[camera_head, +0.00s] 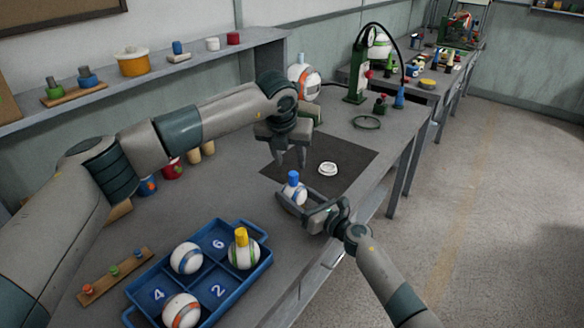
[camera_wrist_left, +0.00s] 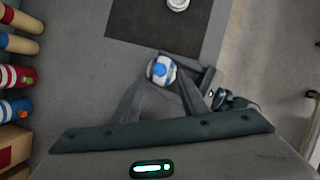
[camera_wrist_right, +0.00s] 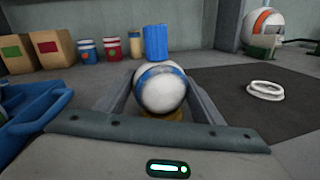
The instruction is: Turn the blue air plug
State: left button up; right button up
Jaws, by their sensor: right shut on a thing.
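The blue air plug (camera_head: 293,177) stands upright on top of a white ball with blue bands (camera_head: 292,194). In the right wrist view the plug (camera_wrist_right: 157,42) is a ribbed blue cylinder on the ball (camera_wrist_right: 160,92). My right gripper (camera_head: 307,207) is shut on this ball from the right. My left gripper (camera_head: 290,160) is open and empty above and just behind the plug, fingers pointing down. In the left wrist view the plug (camera_wrist_left: 159,70) shows from above, beyond and between the left fingers, apart from them.
A dark mat (camera_head: 350,160) holds a white ring (camera_head: 328,168). A blue tray (camera_head: 262,262) with several balls, one topped by a yellow plug (camera_head: 241,237), stands at front left. A green press (camera_head: 357,75) stands at the back. Cups (camera_head: 172,168) line the left side.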

pick_arm(q)
jog(key=shift+v, duration=2)
pick_arm(e)
jog(key=o, duration=1.6)
jog(key=shift+d, duration=0.1)
jog(key=v, duration=1.2)
